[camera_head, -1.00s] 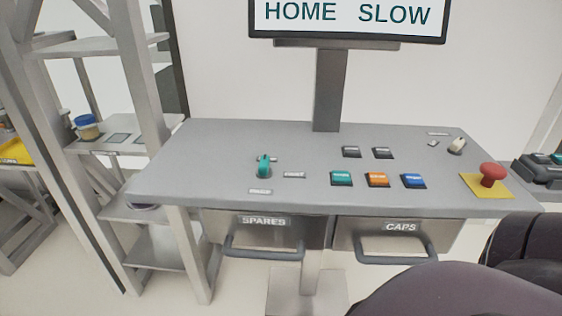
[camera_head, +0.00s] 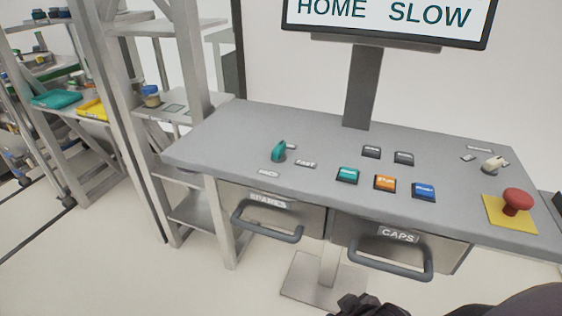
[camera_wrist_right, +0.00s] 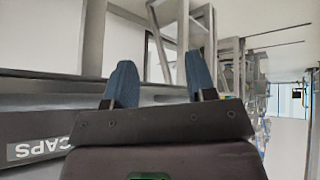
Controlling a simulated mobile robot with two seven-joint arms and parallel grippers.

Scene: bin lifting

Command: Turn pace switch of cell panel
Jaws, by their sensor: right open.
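The cell panel (camera_head: 225,135) is a grey sloped desk in the head view. The pace switch (camera_head: 279,151) is a teal knob on its left part, with small labels around it; one at its right reads FAST (camera_head: 306,163). The screen (camera_head: 385,15) above reads HOME SLOW. My right gripper (camera_wrist_right: 160,88) shows two blue fingers spread apart with nothing between them. In the head view, a dark part of my right arm shows at the bottom edge, below and in front of the panel, well apart from the switch. My left gripper is not in view.
Teal, orange and blue buttons (camera_head: 385,183) sit mid-panel, with a red emergency knob (camera_head: 516,201) at right and a cream switch (camera_head: 494,163) behind it. Drawers SPARES (camera_head: 270,212) and CAPS (camera_head: 400,248) have protruding handles. A metal rack (camera_head: 185,110) stands close at left.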

